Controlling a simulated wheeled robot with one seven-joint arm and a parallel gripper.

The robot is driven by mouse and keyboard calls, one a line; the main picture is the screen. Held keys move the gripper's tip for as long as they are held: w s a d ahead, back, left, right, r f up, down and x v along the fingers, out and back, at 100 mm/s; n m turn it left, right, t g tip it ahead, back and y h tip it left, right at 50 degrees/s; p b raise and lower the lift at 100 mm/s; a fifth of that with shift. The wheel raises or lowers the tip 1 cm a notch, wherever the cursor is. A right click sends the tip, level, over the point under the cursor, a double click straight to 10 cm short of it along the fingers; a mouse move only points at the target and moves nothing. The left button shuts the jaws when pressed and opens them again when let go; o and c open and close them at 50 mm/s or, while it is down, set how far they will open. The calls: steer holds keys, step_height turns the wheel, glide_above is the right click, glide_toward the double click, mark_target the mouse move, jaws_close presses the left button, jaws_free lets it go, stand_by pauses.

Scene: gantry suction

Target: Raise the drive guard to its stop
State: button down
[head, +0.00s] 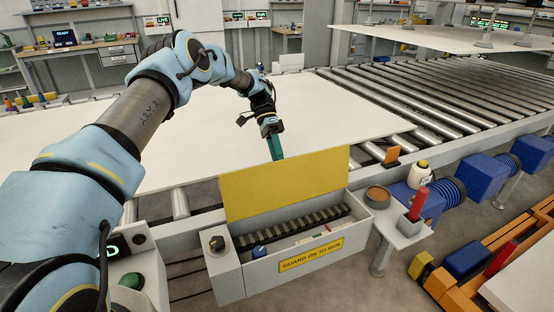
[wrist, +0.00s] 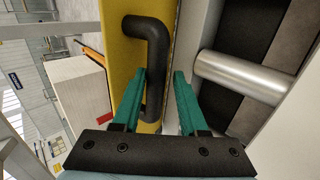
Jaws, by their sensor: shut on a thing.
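The drive guard (head: 287,183) is a yellow panel standing up along the back edge of a white drive box (head: 300,257). The box is open on top, with a dark ribbed belt (head: 300,228) inside. My gripper (head: 277,148) has green fingers and is just behind the guard's top edge. In the wrist view the guard (wrist: 122,50) shows its yellow face with a bent black handle (wrist: 152,45). My gripper (wrist: 160,74) is shut on this handle, its lower part between the fingers. The handle is hidden in the head view.
A white sheet (head: 370,105) lies on the roller conveyor (head: 440,90) behind the box. A small stand (head: 405,230) at the right holds a bowl (head: 378,195) and a red bottle (head: 418,204). A knob (head: 217,244) and a green button (head: 131,281) are at the left.

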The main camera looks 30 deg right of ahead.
steer(key=shift+w+a+f, duration=0.3)
steer(key=shift+w+f, duration=0.3)
steer(key=c, duration=0.8)
jaws_free()
steer(key=shift+f, duration=0.1)
steer(key=shift+o, duration=0.7)
steer(key=shift+w+d, duration=0.1)
steer(key=shift+w, duration=0.1)
steer(key=shift+s, duration=0.1)
steer(key=shift+s+d+r, duration=0.1)
steer(key=shift+r, duration=0.1)
steer(key=shift+r, duration=0.1)
steer(key=b+v, duration=0.2)
steer(key=v, duration=0.5)
steer(key=shift+r+b, duration=0.2)
steer(key=shift+b, duration=0.15)
